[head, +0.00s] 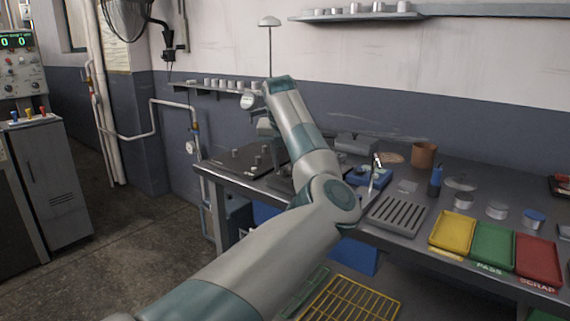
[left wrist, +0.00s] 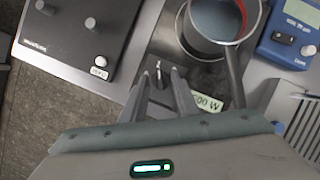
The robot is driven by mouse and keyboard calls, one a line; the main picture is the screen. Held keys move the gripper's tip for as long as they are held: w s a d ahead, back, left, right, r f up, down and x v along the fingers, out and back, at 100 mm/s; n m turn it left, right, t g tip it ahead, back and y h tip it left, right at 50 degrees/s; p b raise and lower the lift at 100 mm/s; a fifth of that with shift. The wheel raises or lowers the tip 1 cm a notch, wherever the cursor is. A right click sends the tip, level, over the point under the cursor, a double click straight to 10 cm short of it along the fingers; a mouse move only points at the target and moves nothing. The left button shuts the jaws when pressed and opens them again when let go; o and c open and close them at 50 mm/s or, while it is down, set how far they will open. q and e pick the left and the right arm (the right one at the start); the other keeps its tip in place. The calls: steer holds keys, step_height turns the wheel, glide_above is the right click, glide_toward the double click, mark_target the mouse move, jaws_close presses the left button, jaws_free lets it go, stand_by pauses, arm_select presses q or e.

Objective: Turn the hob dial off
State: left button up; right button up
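In the head view my arm mostly hides the hob, and the left gripper (head: 264,127) is only partly visible. My right gripper is not in view.
A black board with pegs (left wrist: 75,42) lies left of the hob. A blue device (left wrist: 292,35) and a slotted grey tray (head: 396,214) stand to the right. Yellow (head: 453,232), green (head: 493,246) and red (head: 538,259) trays line the bench's front right.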

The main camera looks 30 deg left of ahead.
arm_select(q)
steer(key=shift+f, duration=0.1)
steer(key=shift+c, duration=0.6)
jaws_close()
